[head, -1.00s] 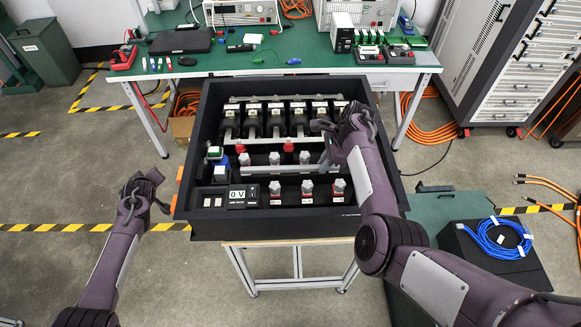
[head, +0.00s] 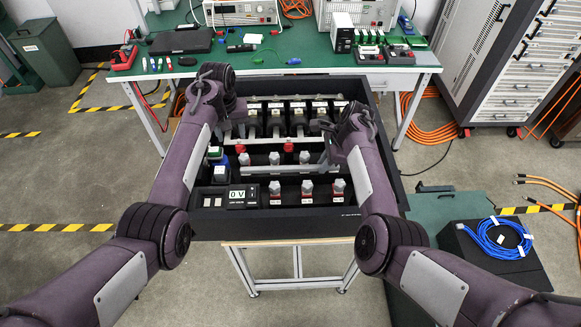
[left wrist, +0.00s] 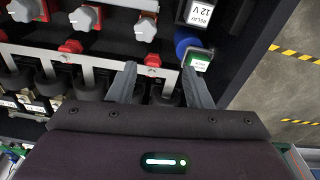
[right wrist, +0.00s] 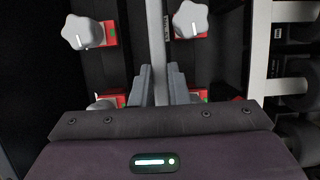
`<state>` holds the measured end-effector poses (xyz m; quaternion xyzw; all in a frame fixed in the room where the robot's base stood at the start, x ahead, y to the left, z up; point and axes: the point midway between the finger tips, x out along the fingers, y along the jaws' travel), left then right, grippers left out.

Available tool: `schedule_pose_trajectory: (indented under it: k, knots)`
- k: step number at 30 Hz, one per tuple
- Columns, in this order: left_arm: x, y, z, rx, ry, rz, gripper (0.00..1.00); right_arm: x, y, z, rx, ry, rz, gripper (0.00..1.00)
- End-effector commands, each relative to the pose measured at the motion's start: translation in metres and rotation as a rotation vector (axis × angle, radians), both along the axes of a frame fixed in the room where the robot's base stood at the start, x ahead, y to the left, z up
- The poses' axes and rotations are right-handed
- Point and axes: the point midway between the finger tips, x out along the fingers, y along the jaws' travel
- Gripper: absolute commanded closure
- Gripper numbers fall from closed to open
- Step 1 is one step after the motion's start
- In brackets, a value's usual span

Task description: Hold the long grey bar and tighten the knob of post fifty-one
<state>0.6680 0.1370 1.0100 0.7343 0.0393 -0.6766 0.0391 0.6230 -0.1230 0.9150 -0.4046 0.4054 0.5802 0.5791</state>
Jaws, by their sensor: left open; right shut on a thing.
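The long grey bar (head: 268,170) runs across the black case between two rows of grey knobs. My right gripper (head: 328,160) is shut on it near its right end; the right wrist view shows the bar (right wrist: 157,40) between the fingers. My left gripper (left wrist: 160,85) is open and empty over the back left of the case. Its fingers point toward a red part (left wrist: 152,60) on another pale strip, just short of a grey knob (left wrist: 145,28). Post numbers are too small to read, so I cannot tell which is post fifty-one.
The case (head: 300,225) has tall walls and holds several black cylinders at the back. A small display (head: 238,195) reads 0 V at the front left. A green bench (head: 330,65) stands behind.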

Motion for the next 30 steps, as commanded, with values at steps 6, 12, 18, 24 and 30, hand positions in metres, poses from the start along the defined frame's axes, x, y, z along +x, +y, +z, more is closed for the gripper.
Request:
schedule_pose_trajectory:
  k: [6, 12, 18, 24, 30]
  knots:
    - [-0.013, -0.025, 0.008, 0.0, 0.078, -0.11, 0.55, 0.005, -0.001, 0.006, -0.003, -0.017, -0.003, 1.0]
    - [-0.014, -0.026, -0.009, 0.001, 0.085, -0.115, 0.55, 0.006, -0.002, 0.006, -0.003, -0.018, -0.003, 1.0]
    - [-0.014, -0.026, -0.037, 0.001, 0.085, -0.113, 0.55, 0.006, -0.002, 0.006, -0.003, -0.018, -0.003, 1.0]
    - [-0.014, -0.026, -0.059, 0.001, 0.083, -0.112, 0.55, 0.006, -0.002, 0.006, -0.003, -0.019, -0.003, 1.0]
    - [-0.013, -0.026, -0.069, 0.001, 0.081, -0.111, 0.55, 0.006, -0.002, 0.006, -0.003, -0.019, -0.003, 1.0]
